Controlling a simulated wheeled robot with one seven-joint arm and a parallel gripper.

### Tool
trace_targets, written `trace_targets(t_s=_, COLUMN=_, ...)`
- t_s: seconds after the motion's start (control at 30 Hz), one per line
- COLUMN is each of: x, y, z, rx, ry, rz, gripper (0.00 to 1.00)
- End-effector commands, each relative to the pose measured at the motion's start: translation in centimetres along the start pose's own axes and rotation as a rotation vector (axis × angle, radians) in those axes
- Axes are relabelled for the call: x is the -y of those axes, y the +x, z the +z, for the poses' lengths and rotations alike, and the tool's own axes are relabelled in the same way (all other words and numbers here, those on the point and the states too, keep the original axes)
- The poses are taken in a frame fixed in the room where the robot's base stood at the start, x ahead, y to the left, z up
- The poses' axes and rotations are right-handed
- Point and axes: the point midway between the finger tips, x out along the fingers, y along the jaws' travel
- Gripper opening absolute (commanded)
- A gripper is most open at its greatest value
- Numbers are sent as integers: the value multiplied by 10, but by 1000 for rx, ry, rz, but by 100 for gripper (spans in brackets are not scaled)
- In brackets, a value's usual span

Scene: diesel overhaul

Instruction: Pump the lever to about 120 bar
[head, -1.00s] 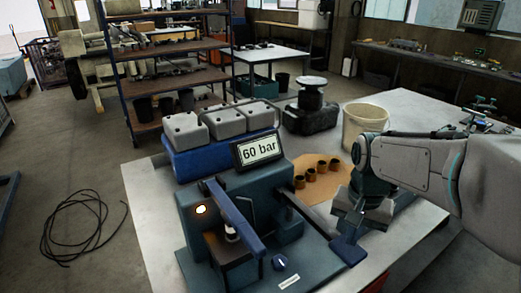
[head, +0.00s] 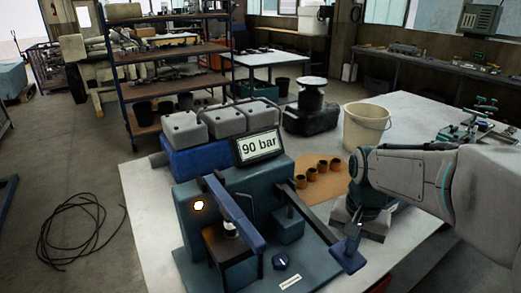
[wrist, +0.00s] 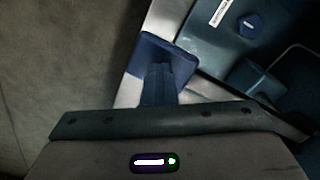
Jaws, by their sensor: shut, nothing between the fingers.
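The blue-green pump unit (head: 205,215) stands on the near part of the table, with a display (head: 258,147) reading "90 bar". Its dark lever (head: 308,216) slopes down to the right and ends in a blue paddle (head: 348,258), which hangs near the table's front edge. My gripper (head: 351,241) points down at the paddle, shut, with nothing held. In the wrist view the fingers (wrist: 157,82) overlap the paddle (wrist: 152,50); they look to be at its top face, but contact is hard to tell. A lamp (head: 199,206) glows on the unit, and a blue knob (head: 281,261) sits on its base.
A blue arm (head: 234,213) stands over the front of the unit. Grey injector-like boxes (head: 222,120) sit behind it. A cream bucket (head: 367,126) stands behind my arm.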

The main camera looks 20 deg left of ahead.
Motion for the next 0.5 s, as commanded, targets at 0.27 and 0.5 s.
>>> trace_targets(t_s=0.27, x=1, y=13, z=-1, rx=-1, ry=0, rz=-1, gripper=0)
trace_targets(t_s=0.5, x=-1, y=-7, z=0, rx=-1, ry=0, rz=-1, gripper=0)
